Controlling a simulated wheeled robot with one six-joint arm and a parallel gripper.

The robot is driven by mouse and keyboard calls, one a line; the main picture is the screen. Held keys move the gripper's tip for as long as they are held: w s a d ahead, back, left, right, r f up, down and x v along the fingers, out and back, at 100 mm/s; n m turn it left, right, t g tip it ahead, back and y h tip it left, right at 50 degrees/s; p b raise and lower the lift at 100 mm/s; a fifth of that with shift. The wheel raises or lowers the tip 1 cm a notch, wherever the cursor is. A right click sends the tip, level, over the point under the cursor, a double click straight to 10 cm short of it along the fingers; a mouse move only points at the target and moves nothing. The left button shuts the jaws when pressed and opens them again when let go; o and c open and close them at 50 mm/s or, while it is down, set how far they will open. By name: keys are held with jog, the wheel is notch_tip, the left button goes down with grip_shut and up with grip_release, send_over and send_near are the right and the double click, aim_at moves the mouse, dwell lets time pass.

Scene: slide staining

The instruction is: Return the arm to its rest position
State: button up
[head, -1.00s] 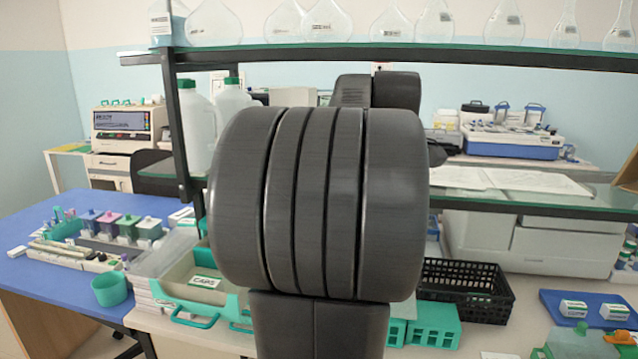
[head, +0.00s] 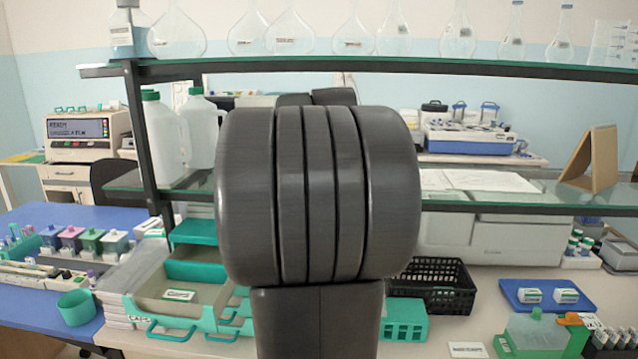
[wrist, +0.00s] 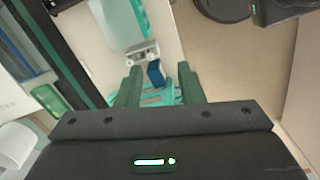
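My arm's thick dark links fill the middle of the head view and hide what stands behind them. My gripper is hidden in the head view. In the wrist view my gripper (wrist: 159,84) shows two green fingers set apart, with nothing held between them. Beyond the fingers the wrist view shows teal parts, a small blue item and pale floor, all in the background.
A glass shelf (head: 480,70) with flasks spans the bench. A teal tray (head: 170,305) stands left of my arm and a black basket (head: 440,287) right of it. Farther right are a blue tray (head: 515,300) and a green box (head: 540,335). A blue table (head: 25,330) is at left.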

jog(key=a+n+t+p, duration=0.2)
jog(key=a+n+p, duration=0.3)
jog(key=a+n, duration=1.1)
jog(key=shift+s+a+f, duration=0.35)
jog(key=shift+a, duration=3.7)
